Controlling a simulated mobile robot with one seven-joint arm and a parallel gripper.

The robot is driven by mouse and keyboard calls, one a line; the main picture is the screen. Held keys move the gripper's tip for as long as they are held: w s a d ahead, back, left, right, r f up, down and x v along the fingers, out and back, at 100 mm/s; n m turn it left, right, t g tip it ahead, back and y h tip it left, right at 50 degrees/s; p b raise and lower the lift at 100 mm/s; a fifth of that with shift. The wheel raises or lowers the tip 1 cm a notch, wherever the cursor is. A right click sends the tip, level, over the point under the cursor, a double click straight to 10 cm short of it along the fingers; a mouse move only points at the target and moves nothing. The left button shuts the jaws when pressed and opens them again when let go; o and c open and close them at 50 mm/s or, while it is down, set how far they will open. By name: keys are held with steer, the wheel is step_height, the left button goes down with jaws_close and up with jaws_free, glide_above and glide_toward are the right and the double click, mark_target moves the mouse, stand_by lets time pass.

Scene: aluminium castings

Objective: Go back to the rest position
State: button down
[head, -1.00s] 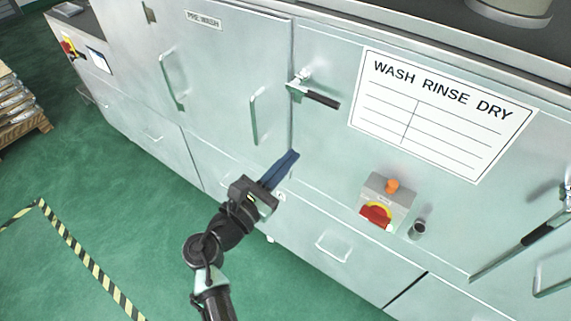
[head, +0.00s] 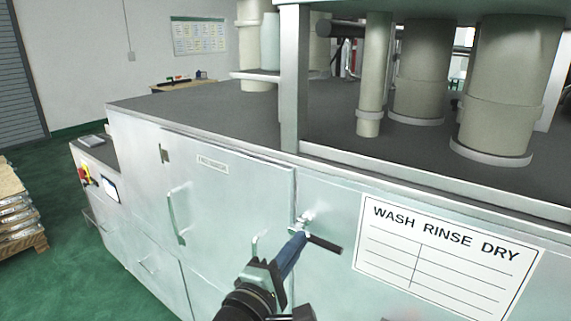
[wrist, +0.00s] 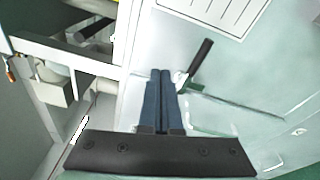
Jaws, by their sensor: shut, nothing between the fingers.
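My gripper (head: 292,252) is shut and empty, its blue fingers together and pointing up and away in the head view. Its fingers also show in the wrist view (wrist: 159,100), side by side. In the head view the fingertips overlap the door latch with the black handle (head: 324,244); I cannot tell whether they touch it. In the wrist view the black latch handle (wrist: 201,60) lies just right of the fingertips, with nothing between the fingers. The lower part of my arm is cut off by the bottom edge of the head view.
The grey washing machine (head: 230,225) fills the front, with door handles standing out. A white "WASH RINSE DRY" sign (head: 440,262) is on its right panel. Thick pipes (head: 415,70) stand on its top. A loaded pallet (head: 18,215) is at far left, with green floor free before it.

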step_height(320, 180, up, 13)
steer(key=s+m+t+y, duration=0.2)
steer(key=m+t, duration=0.1)
steer(key=m, duration=0.4)
steer(key=s+a+r+m+t+y+b, duration=0.1)
steer(key=s+r+m+t+y, duration=0.5)
steer(key=s+r, duration=1)
step_height(320, 180, up, 5)
steer(key=shift+s+a+f+m+t, duration=0.1)
steer(key=shift+s+a+m+t, duration=0.25)
steer(key=shift+m+t, duration=0.75)
steer(key=shift+f, duration=0.1)
